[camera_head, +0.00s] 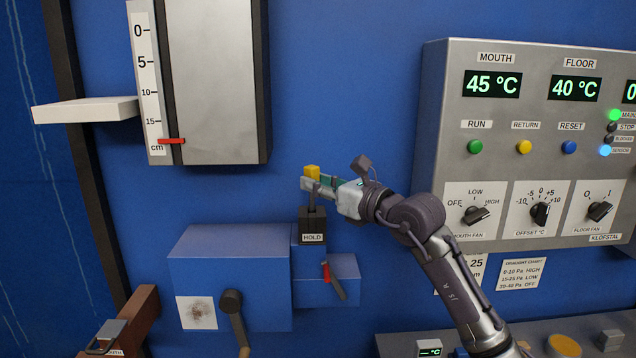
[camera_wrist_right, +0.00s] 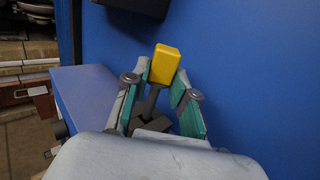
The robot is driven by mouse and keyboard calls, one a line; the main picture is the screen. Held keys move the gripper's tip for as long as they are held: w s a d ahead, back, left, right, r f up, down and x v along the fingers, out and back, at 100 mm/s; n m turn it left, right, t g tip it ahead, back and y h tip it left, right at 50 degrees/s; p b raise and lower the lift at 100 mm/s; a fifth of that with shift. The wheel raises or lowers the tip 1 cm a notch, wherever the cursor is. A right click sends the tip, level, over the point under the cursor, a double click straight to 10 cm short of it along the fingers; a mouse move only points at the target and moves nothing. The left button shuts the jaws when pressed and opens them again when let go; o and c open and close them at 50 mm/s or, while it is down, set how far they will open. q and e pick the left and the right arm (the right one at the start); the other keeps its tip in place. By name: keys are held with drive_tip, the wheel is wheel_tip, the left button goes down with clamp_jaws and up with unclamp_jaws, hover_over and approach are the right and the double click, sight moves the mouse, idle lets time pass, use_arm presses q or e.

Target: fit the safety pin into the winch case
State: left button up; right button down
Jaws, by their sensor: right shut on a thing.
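My right gripper (camera_head: 311,185) is shut on the stalk of a yellow-topped lever (camera_head: 312,171). The lever rises from a black block labelled HOLD (camera_head: 312,238). In the right wrist view the yellow top (camera_wrist_right: 166,63) stands between the fingers, with its grey stalk running down to a dark block. The blue winch case (camera_head: 245,298) is below and left of the gripper. A red-headed piece with a grey shank (camera_head: 327,272), perhaps the safety pin, slants across the smaller blue box (camera_head: 307,291) under the lever; I cannot tell whether it is inserted. My left gripper is not in view.
A dark crank (camera_head: 231,302) is on the case front. A grey control panel (camera_head: 430,190) stands right, a grey scaled box (camera_head: 213,80) upper left, and a white shelf (camera_head: 85,110) far left. A brown beam (camera_head: 142,312) is lower left. The blue wall around the gripper is clear.

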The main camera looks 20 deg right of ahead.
sight(314, 209)
drive_tip(key=shift+f+b, duration=2.05)
drive_tip(key=shift+f, duration=0.75)
drive_tip(key=c, duration=0.9)
unclamp_jaws()
drive_tip(key=shift+a, duration=0.1)
drive_tip(key=shift+o, duration=0.2)
drive_tip(key=shift+s, duration=0.1)
drive_tip(key=shift+s+d+f, duration=0.15)
drive_tip(key=shift+d, duration=0.05)
drive_tip(key=v, duration=1.1)
drive_tip(key=shift+s+r, duration=0.25)
drive_tip(key=shift+s, duration=0.05)
